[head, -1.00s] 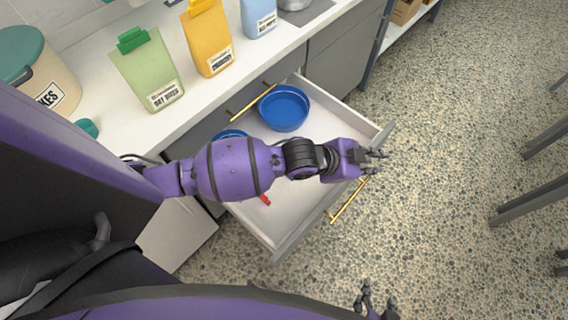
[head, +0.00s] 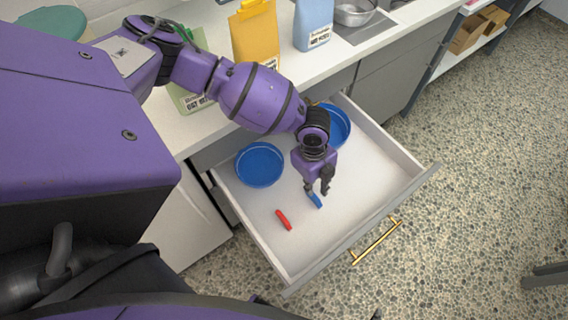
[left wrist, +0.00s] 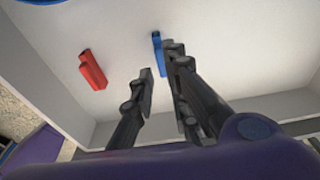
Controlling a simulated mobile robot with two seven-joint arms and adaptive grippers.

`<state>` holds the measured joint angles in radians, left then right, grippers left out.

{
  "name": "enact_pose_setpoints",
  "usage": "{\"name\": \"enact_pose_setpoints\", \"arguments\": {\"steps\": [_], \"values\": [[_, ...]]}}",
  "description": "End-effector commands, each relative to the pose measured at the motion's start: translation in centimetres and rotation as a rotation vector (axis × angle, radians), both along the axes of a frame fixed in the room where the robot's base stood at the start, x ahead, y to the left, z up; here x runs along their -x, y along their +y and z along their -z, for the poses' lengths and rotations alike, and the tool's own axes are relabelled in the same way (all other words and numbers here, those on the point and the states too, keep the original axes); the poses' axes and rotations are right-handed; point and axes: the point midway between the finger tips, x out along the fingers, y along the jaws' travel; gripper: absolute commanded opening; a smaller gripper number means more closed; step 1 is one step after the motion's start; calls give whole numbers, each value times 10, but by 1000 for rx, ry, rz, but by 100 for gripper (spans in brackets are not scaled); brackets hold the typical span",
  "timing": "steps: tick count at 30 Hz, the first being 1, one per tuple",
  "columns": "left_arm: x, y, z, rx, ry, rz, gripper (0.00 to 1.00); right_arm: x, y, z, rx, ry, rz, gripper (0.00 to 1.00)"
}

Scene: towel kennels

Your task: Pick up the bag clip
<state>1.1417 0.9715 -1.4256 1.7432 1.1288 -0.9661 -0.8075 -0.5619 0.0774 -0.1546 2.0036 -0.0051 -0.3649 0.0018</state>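Two small clip-shaped things lie in the open drawer, one red and one blue. The red clip (head: 284,220) lies left of my left gripper and also shows in the left wrist view (left wrist: 92,70). The blue clip (head: 315,201) lies right at my left gripper's fingertips, partly hidden by them; it shows in the left wrist view too (left wrist: 157,41). My left gripper (head: 320,189) points down into the drawer. Its fingers (left wrist: 160,66) are apart with nothing held between them. Of my right gripper, only possible dark tips show at the bottom edge of the head view.
The white drawer (head: 385,182) is pulled out, with a brass handle (head: 377,241) on its front. Two blue bowls stand inside, one at the left (head: 259,165) and one behind my arm (head: 338,124). Counter bags, including a yellow one (head: 255,38), stand behind. The drawer's right floor is clear.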

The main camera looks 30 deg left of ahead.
Motion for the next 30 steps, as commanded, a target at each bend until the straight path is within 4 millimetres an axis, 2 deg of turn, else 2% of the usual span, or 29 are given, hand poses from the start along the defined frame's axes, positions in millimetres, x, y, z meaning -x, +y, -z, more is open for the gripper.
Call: {"name": "enact_pose_setpoints", "arguments": {"steps": [4, 12, 20, 21, 24, 30], "values": [[0, -4, 17, -1, -1, -1, 15, 10, -2, 5, 4, 20, 1, 50], [2, -11, 54, 1, -3, -1, 15, 13, -2, 6, 4, 25, 2, 50], [1, -11, 58, 1, -4, -2, 15, 5, 0, 4, 0, 13, 0, 50], [1, -11, 58, 1, -3, -3, 13, 4, 0, 4, 0, 10, 0, 50], [1, -12, 58, 1, -3, -3, 0, 0, 1, 2, -2, 4, 0, 50], [1, -12, 58, 2, -4, -3, 0, 0, 1, 2, -2, 3, 0, 50]]}}
